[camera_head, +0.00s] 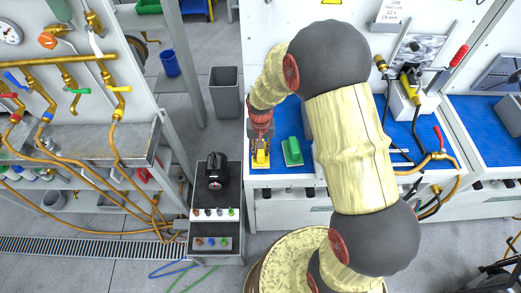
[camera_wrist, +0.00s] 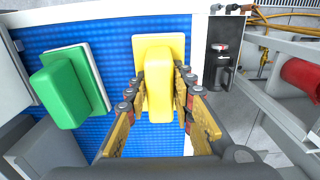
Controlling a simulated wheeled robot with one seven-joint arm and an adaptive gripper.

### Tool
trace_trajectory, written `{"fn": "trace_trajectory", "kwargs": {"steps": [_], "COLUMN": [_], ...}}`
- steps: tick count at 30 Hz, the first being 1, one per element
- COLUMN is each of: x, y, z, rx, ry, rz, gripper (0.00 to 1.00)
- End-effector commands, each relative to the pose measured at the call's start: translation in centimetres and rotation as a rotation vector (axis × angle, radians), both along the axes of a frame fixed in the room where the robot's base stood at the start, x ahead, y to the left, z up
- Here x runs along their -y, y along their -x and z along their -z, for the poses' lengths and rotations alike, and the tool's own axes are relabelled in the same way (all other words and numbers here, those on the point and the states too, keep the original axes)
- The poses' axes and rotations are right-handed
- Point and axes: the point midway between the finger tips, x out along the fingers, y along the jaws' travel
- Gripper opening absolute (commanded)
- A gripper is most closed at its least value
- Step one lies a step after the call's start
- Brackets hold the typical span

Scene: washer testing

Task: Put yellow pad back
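The yellow pad (camera_wrist: 158,62) is a block-shaped grip on a flat yellow base. It appears to rest on the blue ribbed mat (camera_wrist: 105,30) near its right edge in the wrist view. In the head view the yellow pad (camera_head: 261,160) is at the mat's left end, partly hidden under my gripper (camera_head: 261,146). In the wrist view my gripper (camera_wrist: 161,88) has one finger on each side of the yellow grip. A narrow gap shows at the right finger; contact at the left cannot be told.
A similar green pad (camera_wrist: 68,85) lies beside the yellow one, also in the head view (camera_head: 292,151). A small stand with a black device (camera_head: 215,170) is left of the bench. A grey bin (camera_head: 226,92) stands behind it. Hoses and valves crowd the left bench.

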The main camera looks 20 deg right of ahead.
Motion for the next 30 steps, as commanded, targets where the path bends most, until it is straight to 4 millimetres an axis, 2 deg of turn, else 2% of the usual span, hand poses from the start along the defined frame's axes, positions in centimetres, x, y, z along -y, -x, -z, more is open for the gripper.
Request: {"fn": "trace_trajectory", "kwargs": {"steps": [7,16,19,23,30], "x": [0.0,0.0,0.0,0.0,0.0], "y": [0.1,0.1,0.0,-0.1,-0.1], "z": [0.1,0.0,-0.6,-2.3,-7.4], "rx": [-0.002,-0.002,0.000,0.002,0.003], "ry": [-0.001,-0.001,0.000,0.000,0.000], "rz": [0.000,0.000,0.000,0.000,0.000], "gripper": [0.41,0.41,0.41,0.41,0.41]}}
